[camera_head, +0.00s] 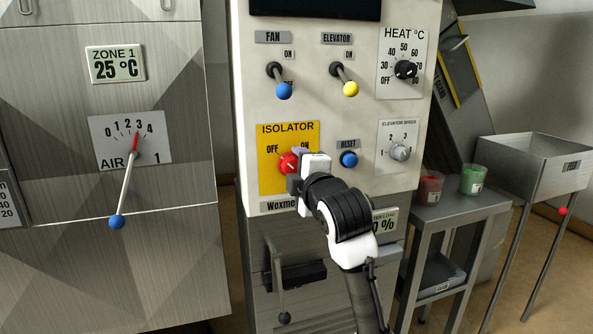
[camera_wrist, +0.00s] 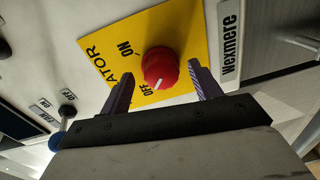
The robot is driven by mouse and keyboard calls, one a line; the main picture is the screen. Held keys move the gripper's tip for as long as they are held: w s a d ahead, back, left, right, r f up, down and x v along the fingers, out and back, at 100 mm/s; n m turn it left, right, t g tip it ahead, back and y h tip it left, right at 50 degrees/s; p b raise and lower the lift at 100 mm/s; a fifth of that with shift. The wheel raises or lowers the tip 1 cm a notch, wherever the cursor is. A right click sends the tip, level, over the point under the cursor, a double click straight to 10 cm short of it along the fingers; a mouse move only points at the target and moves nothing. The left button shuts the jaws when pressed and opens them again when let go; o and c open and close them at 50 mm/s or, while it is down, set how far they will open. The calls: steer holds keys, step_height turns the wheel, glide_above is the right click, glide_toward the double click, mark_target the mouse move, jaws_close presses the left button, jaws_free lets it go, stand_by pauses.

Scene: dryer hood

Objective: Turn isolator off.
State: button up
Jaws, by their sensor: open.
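The isolator switch is a round red knob (camera_head: 288,162) on a yellow plate (camera_head: 268,183) marked OFF at its upper left and ON at its upper right. My gripper (camera_head: 297,168) is at the plate, close to the knob, and hides part of it. In the wrist view the red knob (camera_wrist: 159,67) lies between the two purple fingers of my open gripper (camera_wrist: 161,70), with a gap on each side. A white mark on the knob's edge is on the side towards the OFF label (camera_wrist: 147,90).
A blue-tipped FAN lever (camera_head: 283,90) and yellow-tipped ELEVATOR lever (camera_head: 350,88) are above. The blue RESET button (camera_head: 348,159) is just right of my gripper. A steel side table (camera_head: 438,212) with two tubs stands at the right.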

steer(key=v, duration=1.2)
steer(key=shift+s+b, duration=0.2)
steer(key=shift+b, duration=0.2)
